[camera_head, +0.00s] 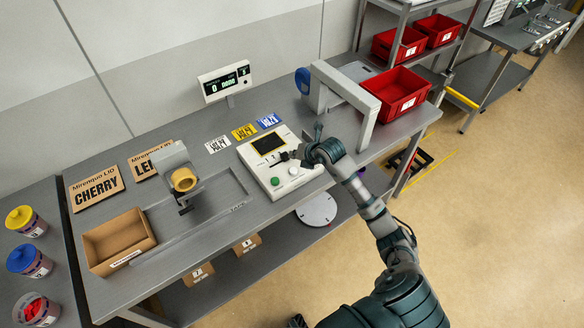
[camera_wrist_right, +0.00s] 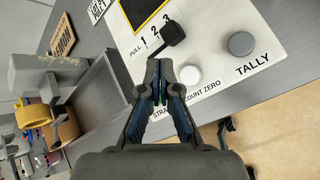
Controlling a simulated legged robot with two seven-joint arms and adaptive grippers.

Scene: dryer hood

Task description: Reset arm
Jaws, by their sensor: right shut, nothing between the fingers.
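My right arm reaches in from the lower right of the head view. Its gripper (camera_head: 290,156) is above the right part of the white control box (camera_head: 254,176). In the right wrist view the two fingers of this gripper (camera_wrist_right: 159,72) are together at the tips with nothing between them. Beyond them lie a black pull lever (camera_wrist_right: 172,34), a white button (camera_wrist_right: 190,75) and a grey button (camera_wrist_right: 241,44) marked TALLY. The gripper appears apart from the lever; contact with the box cannot be judged. My left gripper does not show.
A grey arch (camera_head: 346,92) and a red bin (camera_head: 398,96) stand right of the box. A dispenser with a tan ring (camera_head: 184,180), an open cardboard box (camera_head: 119,241) and a display (camera_head: 224,82) are left. Open floor lies to the right.

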